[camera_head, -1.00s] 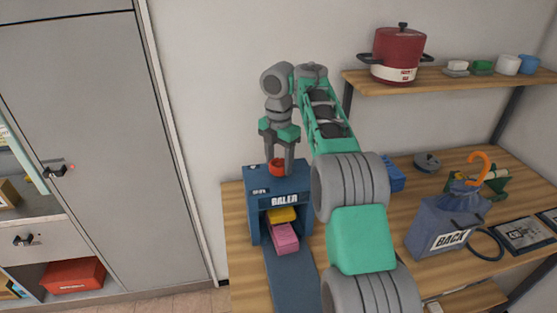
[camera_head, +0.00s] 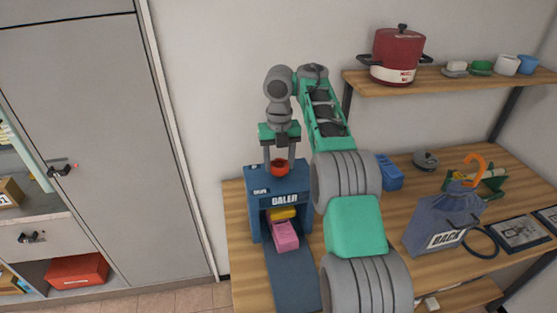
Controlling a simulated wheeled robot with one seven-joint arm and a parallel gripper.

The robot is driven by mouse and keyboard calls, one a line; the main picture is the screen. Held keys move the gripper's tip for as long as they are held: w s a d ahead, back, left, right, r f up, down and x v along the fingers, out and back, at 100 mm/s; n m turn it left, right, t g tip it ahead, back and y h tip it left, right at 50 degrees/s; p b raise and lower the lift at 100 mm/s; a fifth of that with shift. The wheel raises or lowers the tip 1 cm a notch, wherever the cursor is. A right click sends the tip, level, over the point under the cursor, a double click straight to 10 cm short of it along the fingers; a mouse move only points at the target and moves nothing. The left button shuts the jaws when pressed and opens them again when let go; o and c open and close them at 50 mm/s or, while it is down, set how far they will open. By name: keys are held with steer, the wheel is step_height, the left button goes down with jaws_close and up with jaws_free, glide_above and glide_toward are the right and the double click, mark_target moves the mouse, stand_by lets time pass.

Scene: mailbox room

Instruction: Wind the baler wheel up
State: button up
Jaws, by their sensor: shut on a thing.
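The blue baler (camera_head: 279,192) stands on the left end of the wooden table, with its name on the front. Its red wheel (camera_head: 279,168) is on top. My gripper (camera_head: 280,162) points down over the baler and is shut on the red wheel, one finger at each side of it. A yellow block (camera_head: 283,213) is inside the baler's opening, under the top. A pink block (camera_head: 286,236) lies in front of it, at the mouth of the opening. My arm hides part of the table to the right of the baler.
A blue mat-like strip (camera_head: 291,278) runs forward from the baler. A blue-grey bag (camera_head: 443,222), a blue box (camera_head: 389,174) and a dark frame (camera_head: 520,232) are further right. A shelf with a red pot (camera_head: 397,52) hangs above. A grey cabinet (camera_head: 100,120) stands left.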

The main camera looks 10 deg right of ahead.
steer(key=shift+n, duration=1)
steer(key=o, duration=1.4)
steer(key=shift+c, duration=0.2)
steer(key=shift+p, duration=0.3)
